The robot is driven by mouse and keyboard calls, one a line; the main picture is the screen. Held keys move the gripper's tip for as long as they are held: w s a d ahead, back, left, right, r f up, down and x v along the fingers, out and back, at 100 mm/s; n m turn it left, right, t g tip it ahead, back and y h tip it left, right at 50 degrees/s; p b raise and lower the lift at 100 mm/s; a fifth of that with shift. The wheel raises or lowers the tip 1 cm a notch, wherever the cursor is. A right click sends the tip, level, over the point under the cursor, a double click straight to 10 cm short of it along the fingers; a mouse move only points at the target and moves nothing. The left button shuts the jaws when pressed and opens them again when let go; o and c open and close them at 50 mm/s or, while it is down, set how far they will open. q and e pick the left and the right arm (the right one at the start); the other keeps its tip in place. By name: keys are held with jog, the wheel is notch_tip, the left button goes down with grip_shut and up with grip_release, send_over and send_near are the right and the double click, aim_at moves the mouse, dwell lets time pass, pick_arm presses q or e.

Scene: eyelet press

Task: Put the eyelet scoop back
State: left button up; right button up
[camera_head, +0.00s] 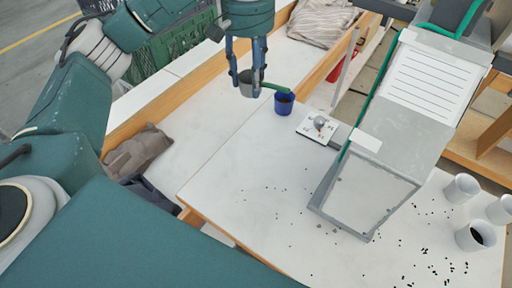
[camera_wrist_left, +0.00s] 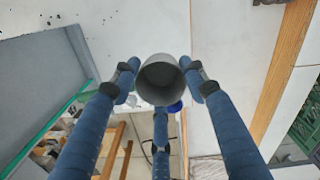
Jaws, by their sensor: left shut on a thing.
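The eyelet scoop has a grey cup (camera_head: 245,82) and a green handle (camera_head: 275,87). My left gripper (camera_head: 253,84) points down and is shut around the grey cup, over the white table near its back edge. The handle sticks out to the right, and its end appears over a small blue cup (camera_head: 284,106); I cannot tell whether they touch. In the left wrist view the open mouth of the grey cup (camera_wrist_left: 160,80) sits between the three fingers, with the blue cup (camera_wrist_left: 177,107) partly hidden behind it. My right gripper is not in view.
A small white plate with a grey knob (camera_head: 319,125) lies right of the blue cup. White cups (camera_head: 462,187) and scattered dark eyelets (camera_head: 425,250) lie at the right. The table's left part is mostly clear.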

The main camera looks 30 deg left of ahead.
pick_arm(q)
jog(key=shift+w+f+b, duration=0.15)
jog(key=shift+f+b, duration=0.2)
jog(key=shift+f, duration=0.25)
jog(key=shift+w+f+b, duration=0.15)
jog(key=shift+f+b, duration=0.2)
jog(key=shift+f, duration=0.25)
jog(key=shift+w+f+b, duration=0.15)
jog(key=shift+f+b, duration=0.15)
jog(key=shift+f, duration=0.05)
jog(key=shift+w+f, duration=0.1)
jog(key=shift+f, duration=0.25)
notch_tip(320, 180, down, 14)
jog(key=shift+f+p, duration=0.15)
jog(key=shift+p, duration=0.25)
notch_tip(320, 180, down, 4)
jog(key=shift+f+p, duration=0.1)
jog(key=shift+p, duration=0.4)
jog(key=shift+f, duration=0.35)
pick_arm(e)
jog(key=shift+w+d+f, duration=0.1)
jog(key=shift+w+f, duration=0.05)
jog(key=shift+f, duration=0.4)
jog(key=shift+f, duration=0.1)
